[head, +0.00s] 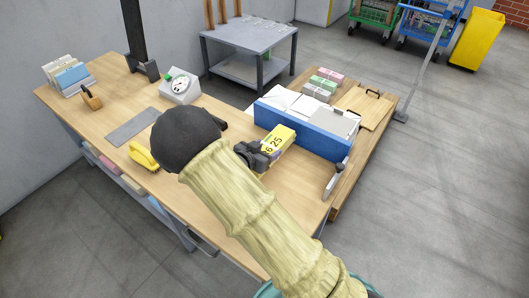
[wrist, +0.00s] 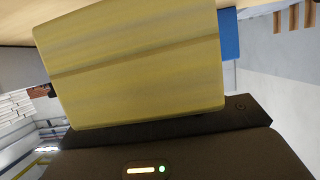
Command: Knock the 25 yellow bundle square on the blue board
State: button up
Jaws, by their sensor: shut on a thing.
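The yellow bundle marked 25 (head: 278,139) is held by my gripper (head: 259,151), which is shut on its near end. In the wrist view the bundle (wrist: 135,65) fills the upper middle, its side showing as plain yellow layers. The blue board (head: 320,143) is the long blue wall on the right part of the bench. The bundle is close to the board's near face in the head view; I cannot tell whether they touch. A strip of blue (wrist: 229,35) shows beside the bundle in the wrist view. The gripper's fingertips are largely hidden.
White papers (head: 290,102) lie behind the board. Pink, green and grey bundles (head: 318,88) stand beyond it, near a wooden clipboard-like board (head: 364,106). A white-bladed tool (head: 336,180) is at the board's right end. A scale (head: 180,87) and yellow object (head: 143,154) are left.

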notch_tip(320, 180, down, 4)
jog(key=b, duration=0.4)
jog(key=shift+r, duration=0.15)
jog(key=shift+w+d, duration=0.95)
jog(key=shift+w, duration=0.2)
dwell(1.7)
jog(key=shift+w+r+p, duration=0.25)
jog(key=shift+p, duration=0.15)
dwell(1.2)
jog(key=shift+d, duration=0.2)
jog(key=shift+s+a, duration=0.1)
jog(key=shift+s, duration=0.05)
jog(key=shift+s+a+f+p, duration=0.2)
jog(key=shift+s+a+p, duration=0.7)
jog(key=shift+s+a, duration=0.4)
jog(key=shift+d+r, duration=0.1)
jog(key=shift+d, duration=0.05)
